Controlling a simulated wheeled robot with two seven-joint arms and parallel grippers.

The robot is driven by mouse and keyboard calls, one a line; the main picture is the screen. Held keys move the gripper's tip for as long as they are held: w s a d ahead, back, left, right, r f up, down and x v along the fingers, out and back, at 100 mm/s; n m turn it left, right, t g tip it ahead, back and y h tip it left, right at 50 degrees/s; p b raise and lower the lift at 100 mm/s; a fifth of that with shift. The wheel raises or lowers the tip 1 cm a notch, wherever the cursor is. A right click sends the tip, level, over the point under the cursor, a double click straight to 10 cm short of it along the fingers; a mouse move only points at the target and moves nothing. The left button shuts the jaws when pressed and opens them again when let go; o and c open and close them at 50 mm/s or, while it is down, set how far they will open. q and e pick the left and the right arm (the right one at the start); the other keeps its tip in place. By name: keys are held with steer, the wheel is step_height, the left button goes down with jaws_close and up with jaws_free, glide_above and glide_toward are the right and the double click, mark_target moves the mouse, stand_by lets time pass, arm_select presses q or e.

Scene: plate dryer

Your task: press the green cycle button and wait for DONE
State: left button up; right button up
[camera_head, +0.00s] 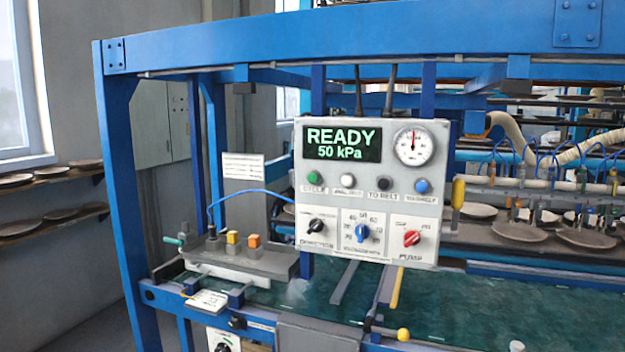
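The white control panel (369,215) hangs on the blue frame in the middle of the view. Its display (342,143) reads READY and 50 kPa in green. The green cycle button (314,176) is at the left end of the button row, above the label CYCLE. To its right are a white button (348,181), a black button (383,184) and a blue button (422,186). Nothing covers the green button. Neither of my grippers shows in this view.
A blue beam (300,47) crosses above the panel, with a blue post (128,200) at left. Below the panel are a grey tray (245,258) with orange and yellow blocks and a green belt (440,308). Plates (584,238) lie at right. The space before the panel is clear.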

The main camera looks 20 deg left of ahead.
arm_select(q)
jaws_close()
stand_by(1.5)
